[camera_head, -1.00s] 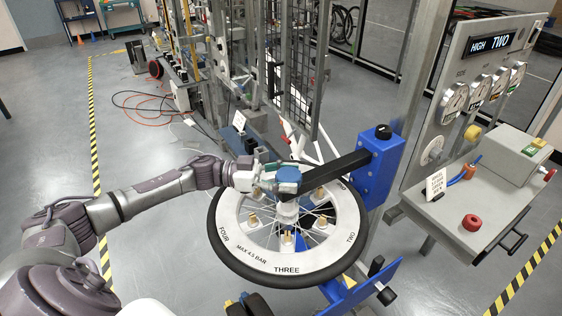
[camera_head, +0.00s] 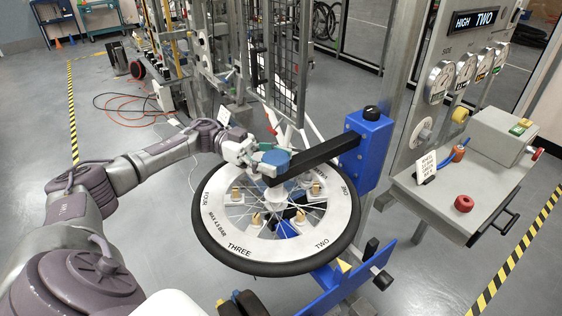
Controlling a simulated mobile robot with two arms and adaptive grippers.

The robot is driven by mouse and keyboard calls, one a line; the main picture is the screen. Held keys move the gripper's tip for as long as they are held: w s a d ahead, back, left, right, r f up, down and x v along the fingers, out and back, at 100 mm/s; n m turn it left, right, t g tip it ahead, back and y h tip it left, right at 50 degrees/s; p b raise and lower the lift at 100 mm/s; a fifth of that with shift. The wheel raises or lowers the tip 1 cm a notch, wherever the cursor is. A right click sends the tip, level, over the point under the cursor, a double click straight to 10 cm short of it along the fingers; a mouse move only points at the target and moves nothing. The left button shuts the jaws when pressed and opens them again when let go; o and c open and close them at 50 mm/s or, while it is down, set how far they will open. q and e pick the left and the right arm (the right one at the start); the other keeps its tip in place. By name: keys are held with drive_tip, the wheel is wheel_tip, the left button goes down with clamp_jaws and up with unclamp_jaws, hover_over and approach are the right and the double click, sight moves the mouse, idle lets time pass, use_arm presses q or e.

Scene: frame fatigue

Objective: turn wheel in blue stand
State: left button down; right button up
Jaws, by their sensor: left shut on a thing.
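The wheel (camera_head: 218,245) lies almost flat, with a black tyre, a white lettered rim, spokes and several brass fittings. THREE is at its lower left, TWO at its lower right, FOUR at its upper left and ONE at its right. The blue stand (camera_head: 366,150) is at the right, with a black arm (camera_head: 318,158) reaching over the hub. My left gripper (camera_head: 258,158) is shut on a blue round piece (camera_head: 276,158) near the far side of the wheel. The fingertips and exact contact are hard to make out.
A grey panel at the right has gauges (camera_head: 440,82) and a display (camera_head: 475,19) reading HIGH TWO. Its shelf (camera_head: 440,205) holds a red knob (camera_head: 464,203) and a small card (camera_head: 426,167). A mesh frame (camera_head: 282,60) stands behind the wheel.

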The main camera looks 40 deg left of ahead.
use_arm(q)
drive_tip(key=shift+r, duration=0.1)
drive_tip(key=shift+c, duration=1.3)
unclamp_jaws()
drive_tip(key=s+a, duration=0.1)
drive_tip(key=a, duration=1.1)
drive_tip(key=shift+s, duration=0.35)
drive_tip(key=shift+d, duration=0.1)
